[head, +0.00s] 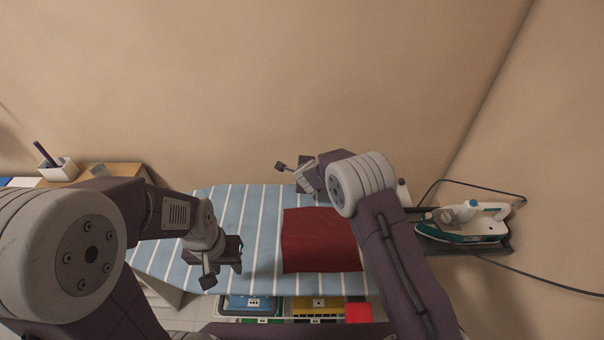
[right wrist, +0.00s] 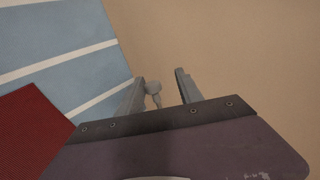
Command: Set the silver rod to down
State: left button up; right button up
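A small grey rod with a rounded head (right wrist: 153,90) shows in the right wrist view, between the fingers of my right gripper (right wrist: 160,91) and nearer the left finger. The fingers are apart; I cannot tell whether one touches the rod. In the head view my right gripper (head: 293,166) is at the far edge of the striped ironing board (head: 262,215), and I cannot clearly separate the rod from it there. My left gripper (head: 222,272) hangs over the board's near left part, its fingers apart and nothing visible between them.
A dark red cloth (head: 312,240) lies flat on the board beneath my right arm. A white and green iron (head: 475,222) with a cord rests at the right end. Colourful bins (head: 318,307) stand below the near edge. The wall is close behind.

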pick_arm(q)
jog(key=shift+f+b, duration=0.4)
jog(key=shift+b, duration=0.05)
pick_arm(e)
jog(key=v, duration=0.9)
